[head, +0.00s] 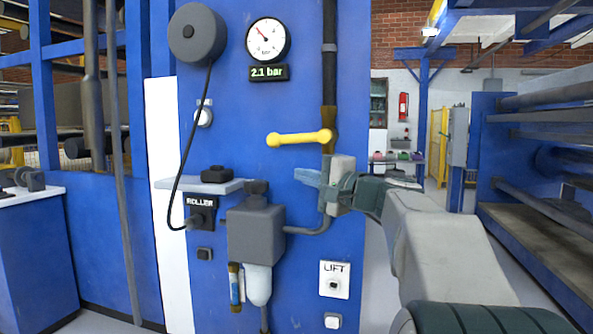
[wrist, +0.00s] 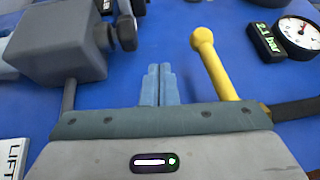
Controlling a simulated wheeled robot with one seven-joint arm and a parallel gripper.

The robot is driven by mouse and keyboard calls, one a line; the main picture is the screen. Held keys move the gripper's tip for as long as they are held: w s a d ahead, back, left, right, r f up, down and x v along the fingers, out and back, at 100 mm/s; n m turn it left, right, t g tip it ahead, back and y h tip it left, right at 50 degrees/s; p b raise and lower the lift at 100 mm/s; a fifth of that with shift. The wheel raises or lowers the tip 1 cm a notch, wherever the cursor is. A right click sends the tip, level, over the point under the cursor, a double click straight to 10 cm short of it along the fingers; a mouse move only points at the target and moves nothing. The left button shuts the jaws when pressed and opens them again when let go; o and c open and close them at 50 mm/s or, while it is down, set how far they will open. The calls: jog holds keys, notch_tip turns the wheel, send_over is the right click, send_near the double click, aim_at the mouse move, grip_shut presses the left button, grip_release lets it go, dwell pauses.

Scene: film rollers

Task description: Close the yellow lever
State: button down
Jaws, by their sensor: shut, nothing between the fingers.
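The yellow lever (head: 300,138) is mounted on the dark vertical pipe of the blue panel. It points left and lies nearly level, across the line of the pipe, with a round knob at its left end. My gripper (head: 308,177) is a little below the lever, with its blue fingers pointing left. In the wrist view the lever (wrist: 217,65) is to the right of the fingers. My gripper (wrist: 158,84) is shut and empty there, with its fingers together and a gap between them and the lever.
A grey filter box (head: 256,233) with a clear bowl sits below left of my gripper. A gauge (head: 268,39) with a 2.1 bar display (head: 268,72) is above the lever. A small shelf (head: 200,185) juts out at left. A LIFT button plate (head: 334,280) is lower right.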

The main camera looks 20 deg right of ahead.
jog(key=f+v, duration=0.1)
jog(key=v, duration=0.5)
jog(key=shift+s+f+p, duration=0.25)
jog(key=shift+f+p, duration=0.05)
jog(key=shift+p, duration=0.15)
